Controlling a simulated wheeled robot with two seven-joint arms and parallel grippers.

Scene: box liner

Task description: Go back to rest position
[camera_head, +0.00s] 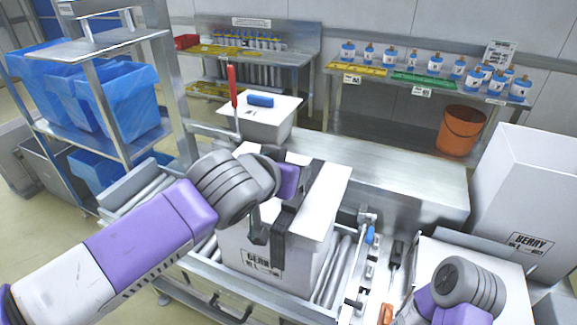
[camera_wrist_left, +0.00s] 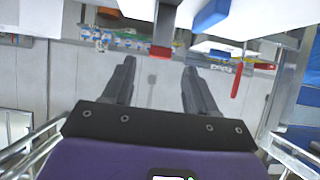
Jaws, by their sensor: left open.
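My left arm reaches in from the left in the head view. Its left gripper (camera_head: 270,228) is in front of a white box labelled BERRY (camera_head: 262,262) on the roller conveyor. The left wrist view shows the left gripper (camera_wrist_left: 160,88) with two dark fingers spread apart and nothing between them. Whether the fingers touch the box I cannot tell. My right arm shows at the lower right of the head view, but its gripper is hidden or out of frame.
Rollers (camera_head: 332,275) and metal rails surround the box. A large white carton (camera_head: 520,190) stands at the right. A rack (camera_head: 125,140) with blue-lined bins is at the left. Behind are a steel bench with bottles (camera_head: 433,62) and an orange bucket (camera_head: 460,130).

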